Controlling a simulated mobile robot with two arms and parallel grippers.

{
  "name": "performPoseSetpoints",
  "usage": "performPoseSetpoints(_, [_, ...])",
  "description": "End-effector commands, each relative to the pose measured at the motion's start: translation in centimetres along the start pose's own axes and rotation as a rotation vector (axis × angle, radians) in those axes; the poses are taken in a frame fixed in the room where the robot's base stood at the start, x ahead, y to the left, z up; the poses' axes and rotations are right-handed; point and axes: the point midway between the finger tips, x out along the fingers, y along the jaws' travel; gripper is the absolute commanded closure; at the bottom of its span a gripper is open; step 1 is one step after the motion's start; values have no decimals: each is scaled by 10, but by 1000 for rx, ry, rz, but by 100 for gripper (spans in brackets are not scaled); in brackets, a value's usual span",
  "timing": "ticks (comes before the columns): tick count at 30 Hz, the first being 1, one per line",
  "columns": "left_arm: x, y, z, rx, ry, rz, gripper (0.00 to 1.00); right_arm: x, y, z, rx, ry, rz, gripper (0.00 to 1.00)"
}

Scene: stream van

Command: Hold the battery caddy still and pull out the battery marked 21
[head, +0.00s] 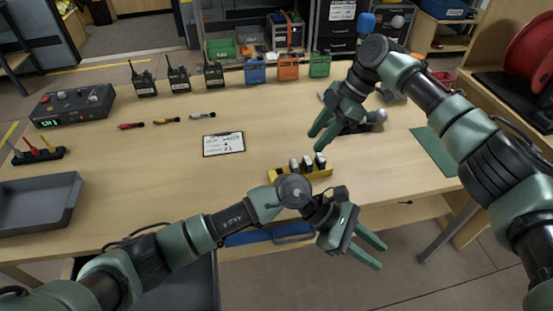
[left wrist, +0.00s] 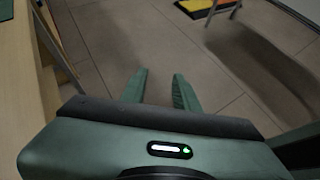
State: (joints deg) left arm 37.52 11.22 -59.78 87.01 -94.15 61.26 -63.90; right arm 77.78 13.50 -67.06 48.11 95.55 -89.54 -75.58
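The yellow battery caddy (head: 325,173) sits near the front edge of the table, partly hidden behind my left wrist. Several batteries with pale tops stand upright in it, among them one at its right end (head: 319,161); their numbers are too small to read. My left gripper (head: 382,258) is open and empty, past the table's front edge, to the right of and nearer than the caddy. Its two parted fingers also show over bare floor in the left wrist view (left wrist: 157,80). My right gripper (head: 315,142) is open and empty, above the table just behind the caddy.
A clipboard (head: 223,143) lies behind and left of the caddy. Radios (head: 178,75), coloured boxes (head: 288,68) and a control box (head: 73,106) stand farther back. A grey tray (head: 38,203) is at left, a green mat (head: 436,150) at right. The table left of the caddy is clear.

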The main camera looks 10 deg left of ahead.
Motion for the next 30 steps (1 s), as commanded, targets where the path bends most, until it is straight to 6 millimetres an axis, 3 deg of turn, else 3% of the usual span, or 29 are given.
performPoseSetpoints(3, [-56, 21, -40, 361, 358, -88, 70, 0, 0, 0, 0, 0, 0, 64])
performPoseSetpoints(6, [-107, 40, -62, 549, 606, -163, 70, 0, 0, 0, 0, 0, 0, 64])
performPoseSetpoints(12, [-203, 72, -78, 739, 984, -285, 70, 0, 0, 0, 0, 0, 0, 64])
performPoseSetpoints(15, [-237, 80, -78, 775, 1105, -328, 70, 0, 0, 0, 0, 0, 0, 64])
performPoseSetpoints(18, [-260, 85, -76, 790, 1182, -356, 70, 0, 0, 0, 0, 0, 0, 64])
performPoseSetpoints(21, [-270, 87, -77, 796, 1218, -371, 70, 0, 0, 0, 0, 0, 0, 64])
performPoseSetpoints(30, [-259, 92, -112, 793, 1223, -376, 70, 0, 0, 0, 0, 0, 0, 64])
